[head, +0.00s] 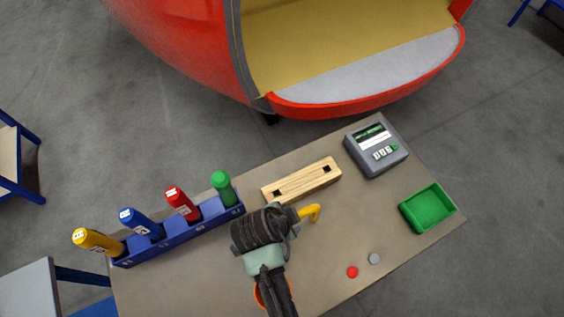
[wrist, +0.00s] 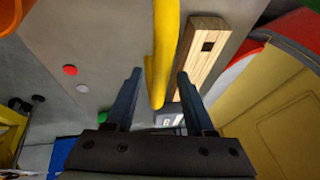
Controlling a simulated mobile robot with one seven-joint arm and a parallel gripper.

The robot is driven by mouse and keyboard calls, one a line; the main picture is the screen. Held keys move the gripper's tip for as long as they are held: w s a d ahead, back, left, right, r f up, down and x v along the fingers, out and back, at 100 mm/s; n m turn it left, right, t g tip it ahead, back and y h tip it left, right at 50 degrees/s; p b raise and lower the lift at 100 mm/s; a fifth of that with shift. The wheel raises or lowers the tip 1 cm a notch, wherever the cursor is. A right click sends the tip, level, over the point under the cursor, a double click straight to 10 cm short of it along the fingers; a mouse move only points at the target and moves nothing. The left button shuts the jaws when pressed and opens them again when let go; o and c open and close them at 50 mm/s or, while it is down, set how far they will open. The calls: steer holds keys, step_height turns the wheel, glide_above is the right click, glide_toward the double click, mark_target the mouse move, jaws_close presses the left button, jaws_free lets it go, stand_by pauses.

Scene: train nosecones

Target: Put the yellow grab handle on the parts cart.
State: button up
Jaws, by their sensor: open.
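The yellow grab handle (head: 312,213) is on the brown-grey worktop (head: 325,235), with one bent end showing beside my gripper (head: 297,212) in the head view. The rest of it is hidden by my wrist. In the wrist view the handle (wrist: 164,45) runs between the two open fingers of my gripper (wrist: 159,72), with a gap on each side. I cannot tell for sure which is the parts cart; a pale-topped stand with a blue frame (head: 27,288) is at lower left, and another blue-framed one (head: 8,165) is at the left edge.
A wooden block with two square holes (head: 303,182) lies just beyond my gripper. A blue rack (head: 190,236) holds several coloured bottles. A grey device (head: 375,146), a green tray (head: 427,208) and red and grey discs (head: 352,272) are to the right. A red nosecone (head: 190,50) stands behind.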

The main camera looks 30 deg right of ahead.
steer(key=v, duration=0.9)
steer(key=w+a+r+n+t+y, duration=0.15)
steer(key=w+r+n+t, duration=0.35)
steer(key=w+r, duration=0.65)
steer(key=w+a+r+n+t, duration=0.3)
steer(key=w+r+t, duration=0.4)
steer(key=r, duration=0.9)
step_height(320, 180, up, 17)
steer(key=a+n+t, duration=0.2)
steer(key=n+t, duration=0.2)
steer(key=t, duration=0.2)
steer(key=s+a+r+n+t+y, duration=0.1)
steer(key=s+r+n+t, duration=0.2)
steer(key=r, duration=0.6)
steer(key=s+r+n+t+y, duration=0.1)
steer(key=s+r+n+t, duration=0.2)
steer(key=s+r, duration=0.4)
steer(key=shift+s+a+r+t+b, duration=0.4)
steer(key=shift+r+t, duration=0.2)
steer(key=shift+r, duration=0.3)
steer(key=shift+y, duration=0.45)
